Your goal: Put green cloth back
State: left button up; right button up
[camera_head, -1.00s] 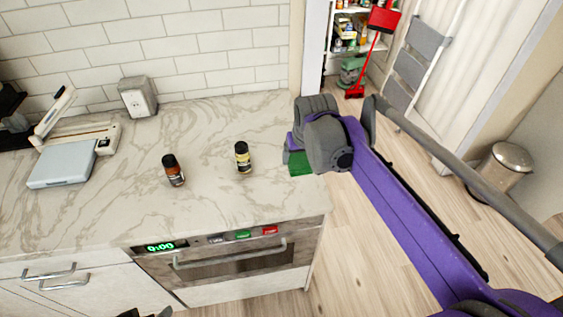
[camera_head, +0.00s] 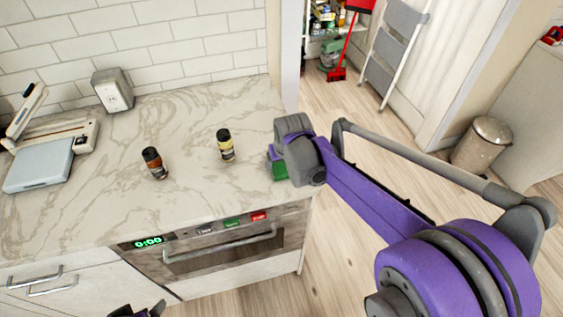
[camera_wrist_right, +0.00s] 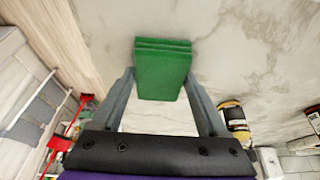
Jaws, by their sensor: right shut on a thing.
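The green cloth (camera_head: 280,171) is a folded block at the right end of the marble counter. In the right wrist view the cloth (camera_wrist_right: 162,70) sits between the two fingers of my right gripper (camera_wrist_right: 161,82), which is shut on it. In the head view my right gripper (camera_head: 279,161) is mostly hidden behind its own wrist. I cannot tell whether the cloth touches the counter. A dark part at the bottom edge looks like my left gripper (camera_head: 140,311); its fingers are too cut off to read.
An oven (camera_head: 220,262) is below. Beyond are a stocked shelf (camera_head: 326,25), red broom (camera_head: 340,65), step ladder (camera_head: 392,50) and bin (camera_head: 481,145). Floor between is clear.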

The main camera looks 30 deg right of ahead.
jog(key=shift+f, duration=0.2)
jog(key=o, duration=1.3)
jog(key=shift+r, duration=0.1)
jog(key=shift+o, duration=0.2)
jog(key=shift+r, duration=0.4)
jog(key=p+v, duration=0.1)
jog(key=v, duration=1)
jog(key=s+a+f+n, duration=0.1)
jog(key=s+a+f, duration=0.3)
jog(key=s, duration=0.4)
jog(key=s+a+f+n+t+y, duration=0.1)
jog(key=s+a+f, duration=0.4)
jog(key=s+f, duration=0.2)
jog(key=shift+s+n, duration=0.3)
jog(key=shift+s, duration=0.1)
jog(key=shift+a, duration=0.15)
